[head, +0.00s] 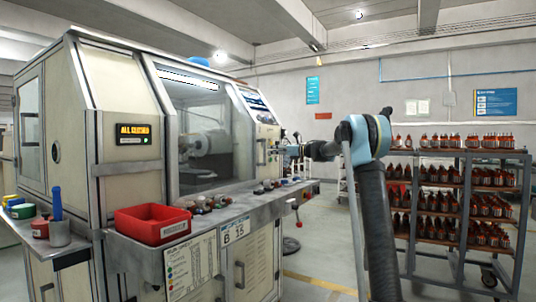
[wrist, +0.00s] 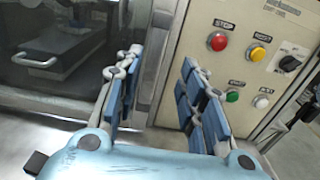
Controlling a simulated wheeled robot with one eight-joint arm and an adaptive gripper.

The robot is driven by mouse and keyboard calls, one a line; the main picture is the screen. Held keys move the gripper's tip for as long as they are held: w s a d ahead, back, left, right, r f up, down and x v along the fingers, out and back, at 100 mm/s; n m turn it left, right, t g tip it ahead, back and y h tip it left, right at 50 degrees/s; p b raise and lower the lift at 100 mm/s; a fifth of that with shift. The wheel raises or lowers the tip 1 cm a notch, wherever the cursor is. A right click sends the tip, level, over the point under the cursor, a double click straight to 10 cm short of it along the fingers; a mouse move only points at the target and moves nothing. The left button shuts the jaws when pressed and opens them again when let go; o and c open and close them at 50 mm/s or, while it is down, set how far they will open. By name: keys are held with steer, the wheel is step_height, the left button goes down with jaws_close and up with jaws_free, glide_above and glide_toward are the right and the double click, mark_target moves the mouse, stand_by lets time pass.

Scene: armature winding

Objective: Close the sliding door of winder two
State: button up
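The winder's cream cabinet has a framed glass sliding door (head: 205,130) across its front, with a chuck-like part visible behind the glass. The glass spans the front opening, and I see no open gap there. The orange display (head: 133,130) seems to read "ALL CLOSED", with a green light beside it. My gripper (head: 288,150) is at the right end of the winder's front. In the wrist view my gripper (wrist: 158,95) is open, its two blue-padded fingers apart. A grey upright bar of the door frame (wrist: 172,50) shows beyond the gap; contact cannot be told.
A control panel (wrist: 250,60) with red, yellow, green and white buttons and a black knob is right of the fingers. A red bin (head: 153,222) and small parts sit on the front shelf (head: 225,207). A loaded rack (head: 460,205) stands at right.

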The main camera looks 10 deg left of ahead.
steer(key=v, duration=0.5)
steer(key=shift+d, duration=0.4)
